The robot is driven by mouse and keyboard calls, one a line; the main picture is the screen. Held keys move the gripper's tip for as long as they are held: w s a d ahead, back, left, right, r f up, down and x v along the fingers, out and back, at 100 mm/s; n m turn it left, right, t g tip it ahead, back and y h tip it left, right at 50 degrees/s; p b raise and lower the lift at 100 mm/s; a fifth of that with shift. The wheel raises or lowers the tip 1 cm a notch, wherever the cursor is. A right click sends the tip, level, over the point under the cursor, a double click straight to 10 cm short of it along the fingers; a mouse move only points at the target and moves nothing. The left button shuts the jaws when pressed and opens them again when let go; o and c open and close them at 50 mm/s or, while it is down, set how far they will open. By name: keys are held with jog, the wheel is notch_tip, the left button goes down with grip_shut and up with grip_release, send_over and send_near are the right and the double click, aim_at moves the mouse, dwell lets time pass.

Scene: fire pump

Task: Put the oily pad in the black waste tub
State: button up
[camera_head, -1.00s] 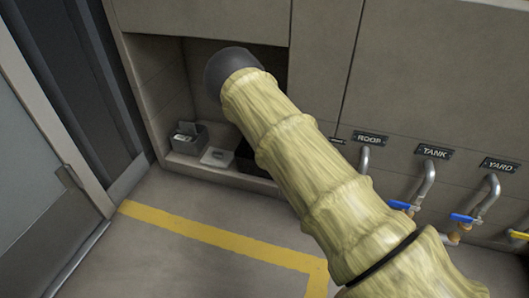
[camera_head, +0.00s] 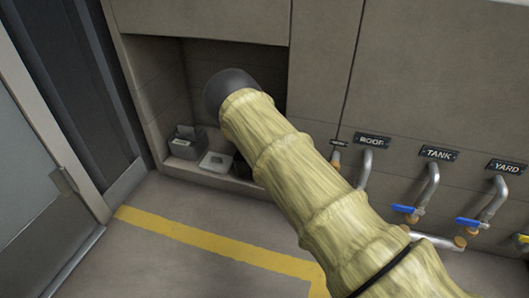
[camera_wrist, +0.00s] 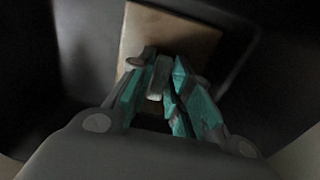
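In the wrist view a flat tan-brown piece (camera_wrist: 165,38), which looks like the pad, shows beyond my fingertips against the dark inside of the black tub (camera_wrist: 85,45). My gripper (camera_wrist: 160,68) has its teal-lined fingers close together, one on each side of a small grey block (camera_wrist: 156,82). Whether they press on this block, and whether it belongs to the tan piece, is unclear. In the head view my arm hides the gripper and most of the black tub (camera_head: 242,168), which stands on the alcove floor.
A grey box (camera_head: 183,142) and a pale square tray (camera_head: 215,161) stand left of the tub in the alcove. The alcove's side wall and upper edge are close to my arm. Pipes with blue-handled valves (camera_head: 405,209) stick out to the right.

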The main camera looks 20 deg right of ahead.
jog(key=shift+o, duration=1)
jog(key=shift+r, duration=0.1)
jog(key=shift+r+p, duration=2.45)
jog(key=shift+r, duration=1.35)
